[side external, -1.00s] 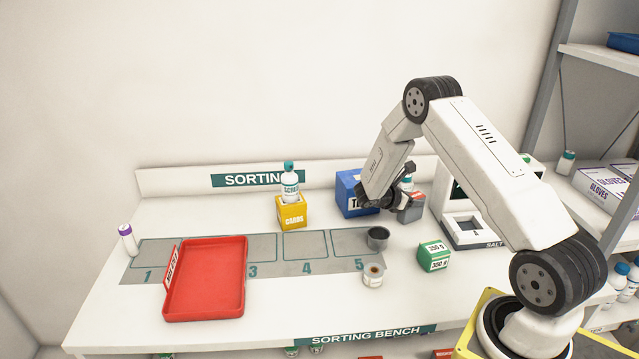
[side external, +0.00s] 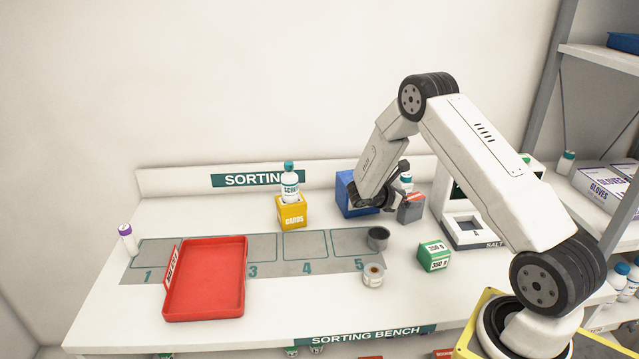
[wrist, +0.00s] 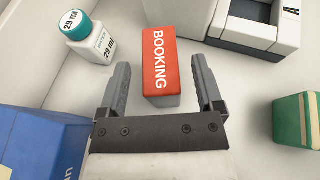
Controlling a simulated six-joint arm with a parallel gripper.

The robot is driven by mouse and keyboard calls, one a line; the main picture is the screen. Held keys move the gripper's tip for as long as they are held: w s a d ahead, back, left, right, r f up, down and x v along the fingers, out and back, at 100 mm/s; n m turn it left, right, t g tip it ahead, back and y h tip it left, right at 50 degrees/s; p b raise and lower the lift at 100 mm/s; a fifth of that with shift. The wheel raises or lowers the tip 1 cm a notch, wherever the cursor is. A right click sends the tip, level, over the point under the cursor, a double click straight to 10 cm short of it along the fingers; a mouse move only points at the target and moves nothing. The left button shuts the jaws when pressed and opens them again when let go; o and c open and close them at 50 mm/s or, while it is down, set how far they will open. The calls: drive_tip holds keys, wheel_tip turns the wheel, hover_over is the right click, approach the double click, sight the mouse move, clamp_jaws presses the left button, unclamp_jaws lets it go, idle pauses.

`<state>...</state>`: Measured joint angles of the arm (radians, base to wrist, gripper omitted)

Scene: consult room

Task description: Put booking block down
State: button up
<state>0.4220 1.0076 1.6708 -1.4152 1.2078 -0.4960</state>
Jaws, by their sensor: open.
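The booking block (wrist: 162,67) shows in the wrist view with its red top, lettered BOOKING, facing the camera. In the side view the block (side external: 411,211) stands on the bench, a grey body with a red top, right of the blue box. My gripper (wrist: 160,75) is open and empty. Its two fingers lie to either side of the block in the wrist view, with clear gaps on both sides. In the side view my gripper is partly hidden by my arm, just left of the block.
A teal-capped bottle (wrist: 90,42) stands behind the block. A blue box (side external: 344,188) is close on the left, and a scale (side external: 464,230) on the right. A green box (side external: 434,256), dark cup (side external: 378,239) and red tray (side external: 205,280) stand nearer the front.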

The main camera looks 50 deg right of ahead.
drive_tip(key=v, duration=0.9)
drive_tip(key=shift+w+a, duration=0.15)
drive_tip(key=shift+a, duration=0.1)
drive_tip(key=shift+a+r, duration=0.1)
drive_tip(key=s+a+r+m+t+y, duration=0.1)
drive_tip(key=s+a+m+t+y, duration=0.1)
drive_tip(key=a, duration=0.6)
drive_tip(key=s+a+r+m+t+y, duration=0.2)
drive_tip(key=s+a+m+y, duration=0.3)
drive_tip(key=a, duration=0.4)
drive_tip(key=s+a+r+m+t+y, duration=0.2)
drive_tip(key=s+a+m+t+y, duration=0.1)
drive_tip(key=a, duration=0.5)
drive_tip(key=s+m+y, duration=0.1)
drive_tip(key=m+y, duration=0.1)
drive_tip(key=m, duration=0.1)
drive_tip(key=shift+a+r+m+t, duration=0.2)
drive_tip(key=shift+a+m+t, duration=0.1)
drive_tip(key=shift+a, duration=0.05)
